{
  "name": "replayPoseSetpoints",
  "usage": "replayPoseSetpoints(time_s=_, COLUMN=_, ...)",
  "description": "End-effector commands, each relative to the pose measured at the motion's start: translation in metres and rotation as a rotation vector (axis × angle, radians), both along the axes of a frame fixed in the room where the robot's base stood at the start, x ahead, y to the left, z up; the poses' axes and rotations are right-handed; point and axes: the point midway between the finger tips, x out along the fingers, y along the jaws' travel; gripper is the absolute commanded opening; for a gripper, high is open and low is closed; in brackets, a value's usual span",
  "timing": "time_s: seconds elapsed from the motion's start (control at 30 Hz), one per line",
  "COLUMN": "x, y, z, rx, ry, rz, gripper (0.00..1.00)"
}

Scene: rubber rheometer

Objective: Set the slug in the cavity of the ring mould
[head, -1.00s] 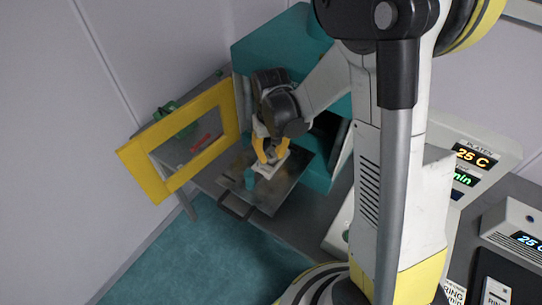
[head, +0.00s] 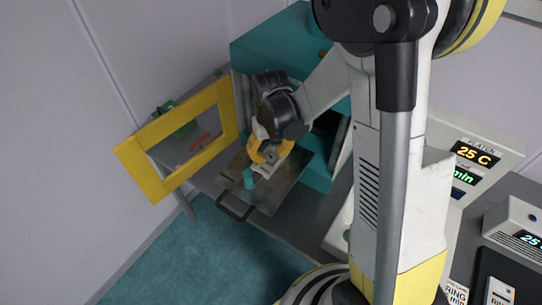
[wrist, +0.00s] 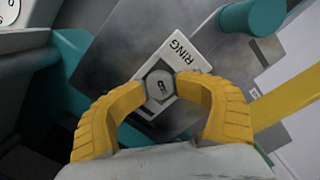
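The ring mould (head: 265,171), a pale plate, lies on the steel platen; in the wrist view its white face carries the word RING (wrist: 178,50). The slug (wrist: 160,86) looks like a small grey faceted piece with a dark mark on its end. My gripper (wrist: 161,83) has its yellow fingers against both sides of the slug, over the mould plate. My gripper (head: 266,157) also shows in the head view, low over the mould, where the fingers hide the slug. The cavity is hidden, and I cannot tell whether the slug sits in it.
A teal cylinder (head: 250,180) stands beside the mould on the steel platen (head: 275,194), which has a dark handle (head: 236,208) at its front. The teal press (head: 262,52) stands behind. A yellow guard frame (head: 153,184) is swung open at left. Displays stand at right.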

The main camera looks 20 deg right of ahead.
Motion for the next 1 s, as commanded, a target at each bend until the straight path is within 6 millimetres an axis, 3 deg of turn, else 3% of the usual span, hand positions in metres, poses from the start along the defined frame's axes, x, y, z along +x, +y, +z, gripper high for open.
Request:
replayPoseSetpoints(time_s=0.2, x=-0.001, y=0.000, z=0.000, rx=0.001, ry=0.002, rz=0.001, gripper=0.49)
replayPoseSetpoints(time_s=0.37, x=-0.001, y=0.001, z=0.016, rx=0.001, ry=0.002, rz=0.001, gripper=0.49)
replayPoseSetpoints(time_s=0.7, x=0.000, y=0.000, z=0.096, rx=0.000, ry=0.001, rz=0.000, gripper=0.49)
replayPoseSetpoints(time_s=1.0, x=-0.001, y=0.000, z=0.133, rx=0.000, ry=-0.006, rz=0.000, gripper=0.49)
